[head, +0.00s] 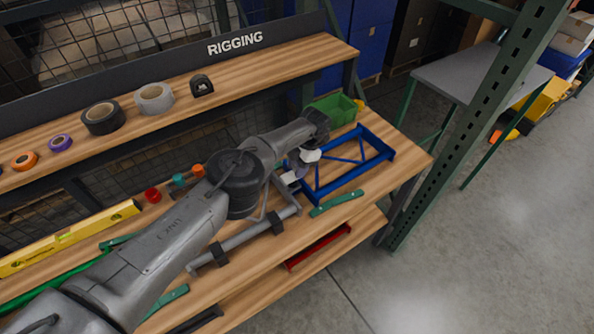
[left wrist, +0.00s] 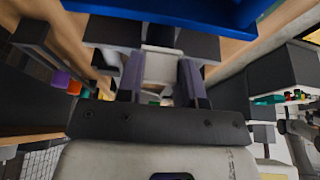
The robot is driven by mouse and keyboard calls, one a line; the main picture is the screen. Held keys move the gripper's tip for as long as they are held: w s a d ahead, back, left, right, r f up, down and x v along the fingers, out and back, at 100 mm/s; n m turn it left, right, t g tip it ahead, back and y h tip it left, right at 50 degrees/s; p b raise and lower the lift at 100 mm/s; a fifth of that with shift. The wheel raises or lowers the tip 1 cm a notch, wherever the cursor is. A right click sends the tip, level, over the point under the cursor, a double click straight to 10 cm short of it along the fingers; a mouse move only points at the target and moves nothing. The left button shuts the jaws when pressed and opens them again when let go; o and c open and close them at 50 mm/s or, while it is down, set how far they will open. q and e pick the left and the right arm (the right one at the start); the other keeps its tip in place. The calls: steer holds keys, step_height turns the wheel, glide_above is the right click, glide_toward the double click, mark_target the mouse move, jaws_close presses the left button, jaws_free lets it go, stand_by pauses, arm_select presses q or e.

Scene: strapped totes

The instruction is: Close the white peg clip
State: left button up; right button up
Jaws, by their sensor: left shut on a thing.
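The white peg clip shows as a small pale piece (head: 290,178) beside the blue frame in the head view, partly hidden by my arm. In the left wrist view a whitish piece (left wrist: 160,66), which looks like the clip, sits between the fingers of my left gripper (left wrist: 161,80). In the head view my left gripper (head: 299,170) reaches down at the left edge of the blue frame (head: 347,168) and is shut on this piece. How far the clip is closed cannot be told. My right gripper is in neither view.
A grey tube frame with black blocks (head: 276,222) lies left of the blue frame. A green strip (head: 336,203) lies in front, a green bin (head: 333,110) behind. Tape rolls (head: 104,118) stand on the upper shelf. A green rack post (head: 470,130) rises at the right.

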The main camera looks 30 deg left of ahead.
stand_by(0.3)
arm_select(q)
steer(key=o, duration=0.9)
steer(key=shift+o, duration=0.2)
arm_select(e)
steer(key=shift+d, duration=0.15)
